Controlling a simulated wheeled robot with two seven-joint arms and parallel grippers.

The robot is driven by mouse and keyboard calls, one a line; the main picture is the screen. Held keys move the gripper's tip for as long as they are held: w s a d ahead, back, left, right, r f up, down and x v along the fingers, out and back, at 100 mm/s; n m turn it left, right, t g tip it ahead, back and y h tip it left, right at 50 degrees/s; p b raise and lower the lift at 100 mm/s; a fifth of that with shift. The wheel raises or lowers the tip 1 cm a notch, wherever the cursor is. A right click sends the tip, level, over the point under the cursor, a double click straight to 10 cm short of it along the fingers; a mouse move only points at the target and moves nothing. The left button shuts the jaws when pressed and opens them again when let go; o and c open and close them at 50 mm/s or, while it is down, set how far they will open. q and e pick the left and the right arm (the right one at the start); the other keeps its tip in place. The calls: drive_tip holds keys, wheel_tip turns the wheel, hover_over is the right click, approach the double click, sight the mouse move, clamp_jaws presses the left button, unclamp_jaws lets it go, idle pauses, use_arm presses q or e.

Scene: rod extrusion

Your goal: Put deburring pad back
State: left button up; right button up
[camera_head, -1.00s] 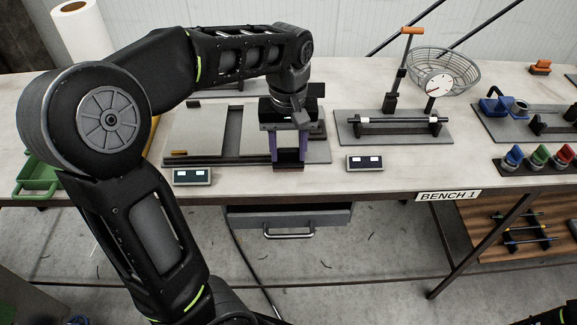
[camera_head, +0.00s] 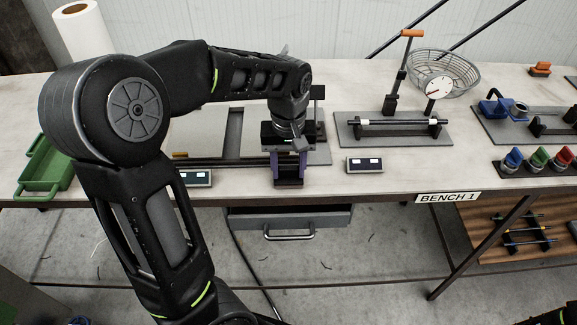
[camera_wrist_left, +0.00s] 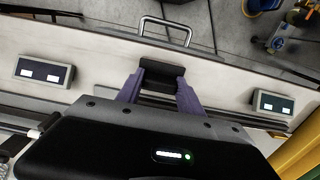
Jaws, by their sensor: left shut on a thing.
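My left gripper (camera_head: 289,178) is at the bench's front edge, in front of the grey plate with the dark rails. Its purple fingers point down. In the left wrist view the fingers (camera_wrist_left: 160,95) are shut on a dark block (camera_wrist_left: 162,76), which I take to be the deburring pad. The block is between the fingertips near the bench edge. I cannot tell whether its underside touches the bench. My right gripper is not in view.
Two small display boxes (camera_head: 195,178) (camera_head: 364,165) flank the gripper. A green tray (camera_head: 40,186) is at the left. A grey plate with an upright lever (camera_head: 350,135) and a wire basket (camera_head: 470,75) are to the right. A drawer (camera_head: 325,216) is below.

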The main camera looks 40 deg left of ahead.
sight(288, 167)
use_arm(q)
drive_tip(key=shift+f, duration=0.1)
drive_tip(key=o, duration=1.3)
wheel_tip(288, 167, up, 12)
drive_tip(key=shift+r, duration=0.15)
